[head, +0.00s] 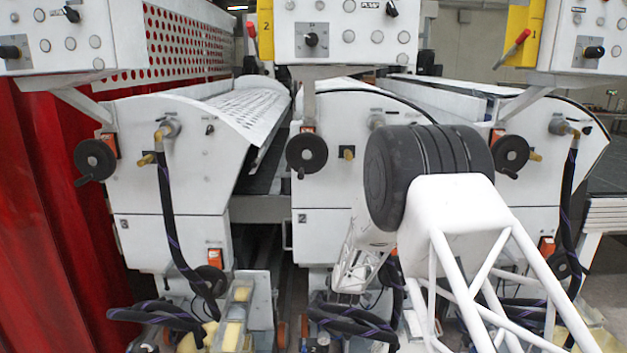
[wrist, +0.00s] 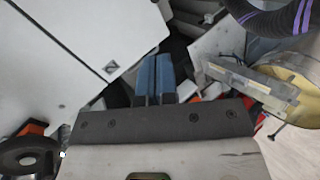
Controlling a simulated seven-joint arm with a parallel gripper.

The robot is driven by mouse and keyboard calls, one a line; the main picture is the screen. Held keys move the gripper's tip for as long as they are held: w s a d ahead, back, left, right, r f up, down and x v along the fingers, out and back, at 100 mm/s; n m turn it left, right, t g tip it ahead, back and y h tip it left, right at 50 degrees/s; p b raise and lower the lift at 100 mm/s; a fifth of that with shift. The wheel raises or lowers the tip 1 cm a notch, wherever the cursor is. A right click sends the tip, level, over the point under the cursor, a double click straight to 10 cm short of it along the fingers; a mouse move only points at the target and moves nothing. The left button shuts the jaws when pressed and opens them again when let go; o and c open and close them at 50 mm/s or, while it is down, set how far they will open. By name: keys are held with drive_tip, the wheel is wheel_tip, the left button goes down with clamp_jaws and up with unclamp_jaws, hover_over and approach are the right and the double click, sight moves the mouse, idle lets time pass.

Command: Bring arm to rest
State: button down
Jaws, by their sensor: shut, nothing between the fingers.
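My gripper (wrist: 154,68) shows in the wrist view as two blue fingers side by side, shut and empty. It points at the lower part of the roller coater, above a dark gap beside a white panel (wrist: 60,60). In the head view my arm (head: 460,205) reaches forward in front of the middle and right coater units. The gripper's fingers cannot be made out there. The middle coater unit (head: 325,225) is white, with a black handwheel (head: 307,153).
The left coater unit (head: 165,240) has a black hose (head: 170,220). Control boxes (head: 345,35) hang above the units. A red curtain (head: 60,200) stands at the left. In the wrist view, a hose (wrist: 275,18) and a yellow part (wrist: 262,85) lie to the right of the fingers.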

drive_tip(key=s+d+r+m+g, duration=0.2)
drive_tip(key=s+d+r+m, duration=0.15)
drive_tip(key=s+r, duration=0.9)
drive_tip(key=s+d+r+m+g, duration=0.2)
drive_tip(key=s+r+m, duration=0.2)
drive_tip(key=s+r, duration=0.9)
drive_tip(key=s+d+r+m+g, duration=0.1)
drive_tip(key=s+r+m, duration=0.1)
drive_tip(key=s, duration=0.9)
drive_tip(key=s+d+r+m+g, duration=0.2)
drive_tip(key=s+r+m, duration=0.1)
drive_tip(key=s, duration=0.9)
drive_tip(key=s+d+r+m+g, duration=0.1)
drive_tip(key=s+r+m+g, duration=0.1)
drive_tip(key=s, duration=1)
drive_tip(key=shift+s+d+r+m, duration=0.2)
drive_tip(key=shift+r+m, duration=0.1)
drive_tip(key=shift+m, duration=0.25)
drive_tip(key=shift+h, duration=0.3)
